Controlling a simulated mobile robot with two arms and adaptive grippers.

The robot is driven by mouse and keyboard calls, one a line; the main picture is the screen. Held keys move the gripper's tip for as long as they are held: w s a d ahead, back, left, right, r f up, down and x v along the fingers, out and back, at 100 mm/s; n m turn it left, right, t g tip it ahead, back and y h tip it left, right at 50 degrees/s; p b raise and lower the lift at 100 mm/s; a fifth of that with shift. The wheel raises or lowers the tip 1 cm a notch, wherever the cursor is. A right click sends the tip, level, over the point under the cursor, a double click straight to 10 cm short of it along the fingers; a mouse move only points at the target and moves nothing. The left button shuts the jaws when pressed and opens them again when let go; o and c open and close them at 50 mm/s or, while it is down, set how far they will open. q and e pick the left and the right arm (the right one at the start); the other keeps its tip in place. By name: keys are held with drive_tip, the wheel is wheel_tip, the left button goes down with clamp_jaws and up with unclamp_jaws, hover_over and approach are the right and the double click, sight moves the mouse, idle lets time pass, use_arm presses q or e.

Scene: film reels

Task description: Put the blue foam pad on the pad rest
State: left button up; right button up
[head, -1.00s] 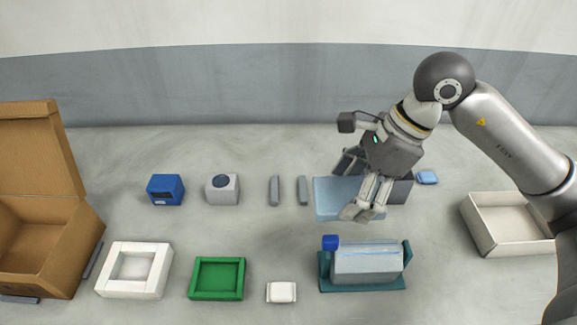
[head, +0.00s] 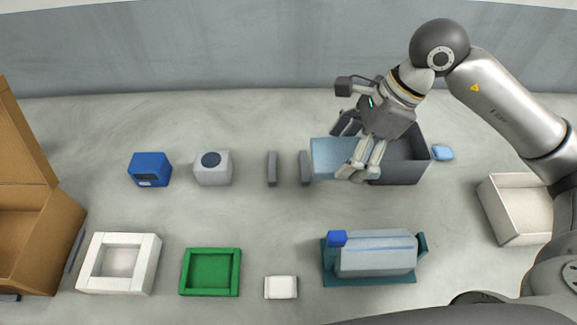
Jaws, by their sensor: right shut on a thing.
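The blue foam pad (head: 332,157) is a pale blue, flat block in the middle of the head view. My right gripper (head: 357,170) is shut on its right part, and its fingers hide some of the pad. The pad overlaps the left side of a dark grey bin (head: 412,147) in the picture, just right of two upright grey bars. The right bar (head: 304,167) and left bar (head: 272,168) stand apart with a gap between them; they may be the pad rest, but I cannot tell for sure. My left gripper is not in view.
A small blue block (head: 442,152) lies right of the bin. A white tray (head: 489,209) is at right. A teal-based machine (head: 376,255) stands in front. Blue (head: 150,168) and grey (head: 212,168) boxes stand left of the bars. The floor between the bars and green tray (head: 210,293) is clear.

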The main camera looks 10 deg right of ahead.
drive_tip(key=shift+w+f, duration=0.1)
drive_tip(key=shift+f, duration=0.5)
drive_tip(key=w+a+f+p, duration=0.1)
drive_tip(key=w+a+f, duration=0.1)
drive_tip(key=w+f, duration=0.1)
drive_tip(key=w+a+f+p, duration=0.2)
drive_tip(key=w, duration=0.2)
drive_tip(key=w+a+f+p, duration=0.2)
drive_tip(key=w+a+f, duration=0.1)
drive_tip(key=shift+w+a+f, duration=0.1)
drive_tip(key=shift+w+f, duration=0.2)
drive_tip(key=shift+w, duration=0.05)
drive_tip(key=shift+w+a+f, duration=0.35)
drive_tip(key=shift+w+f, duration=0.1)
drive_tip(key=shift+f, duration=0.25)
wheel_tip(320, 180, down, 2)
drive_tip(key=shift+f+p, duration=0.1)
drive_tip(key=shift+p, duration=0.8)
drive_tip(key=shift+w+f, duration=0.1)
drive_tip(key=shift+f, duration=0.4)
drive_tip(key=shift+f, duration=0.1)
